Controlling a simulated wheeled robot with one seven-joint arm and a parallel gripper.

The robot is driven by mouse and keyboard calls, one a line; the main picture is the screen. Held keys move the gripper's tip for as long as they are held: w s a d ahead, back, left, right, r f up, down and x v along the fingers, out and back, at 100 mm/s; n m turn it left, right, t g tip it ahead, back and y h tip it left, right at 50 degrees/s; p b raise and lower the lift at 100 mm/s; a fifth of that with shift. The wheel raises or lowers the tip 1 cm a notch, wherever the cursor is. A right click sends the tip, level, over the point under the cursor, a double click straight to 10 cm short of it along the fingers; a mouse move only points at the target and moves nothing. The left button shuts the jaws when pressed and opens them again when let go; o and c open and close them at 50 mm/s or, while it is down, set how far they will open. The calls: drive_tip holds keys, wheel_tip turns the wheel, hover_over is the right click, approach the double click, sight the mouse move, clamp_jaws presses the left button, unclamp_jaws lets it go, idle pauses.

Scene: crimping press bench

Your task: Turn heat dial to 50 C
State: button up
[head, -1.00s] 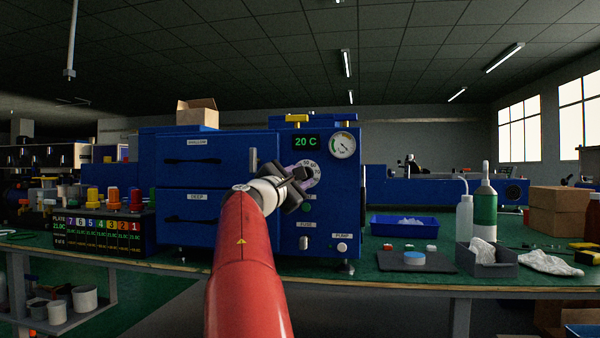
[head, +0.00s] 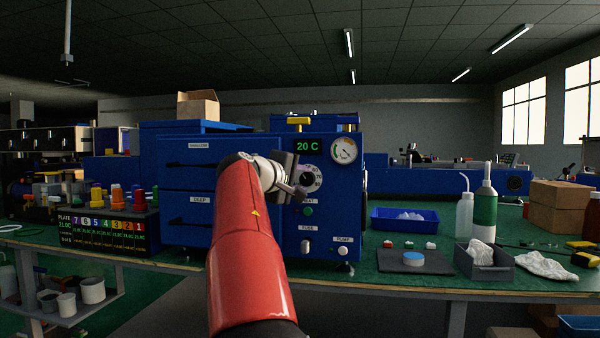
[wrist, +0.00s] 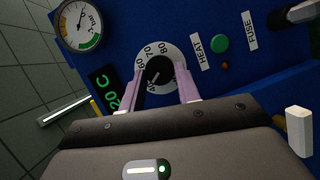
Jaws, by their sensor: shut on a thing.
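The heat dial is a black knob on a white numbered ring (wrist: 158,70) on the blue press front. In the head view the ring (head: 313,175) shows beside my gripper, partly covered by it. My gripper (wrist: 161,84) has its two pale pink fingers on either side of the knob, shut on it. Numbers from about 60 to 80 are readable on the ring; the fingers hide others. A light mark shows on the knob's lower left, but its exact setting is unclear. The green display (head: 308,145) above the dial reads 20 C.
The pressure gauge (head: 344,150) is up and right of the dial. A green button (wrist: 220,44) sits by the HEAT label, with the FUSE label beyond. The PUMP knob (head: 342,251) is lower right. A blue tray (head: 404,220) stands on the bench at right.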

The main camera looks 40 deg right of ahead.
drive_tip(key=m, duration=0.1)
drive_tip(key=m+y+p, duration=0.1)
drive_tip(key=shift+s+r+m+y+p, duration=0.1)
drive_tip(key=shift+r+m+y+p, duration=0.2)
drive_tip(key=shift+m, duration=0.1)
drive_tip(key=shift+d+m+t+y+p, duration=0.1)
drive_tip(key=shift+m+t+y+p, duration=0.4)
drive_tip(key=shift+m, duration=0.5)
drive_tip(key=shift+f, duration=0.1)
drive_tip(key=o, duration=1)
drive_tip(key=shift+c, duration=0.2)
drive_tip(key=b+v, duration=0.1)
drive_tip(key=v, duration=0.6)
drive_tip(key=shift+s+a+r, duration=0.25)
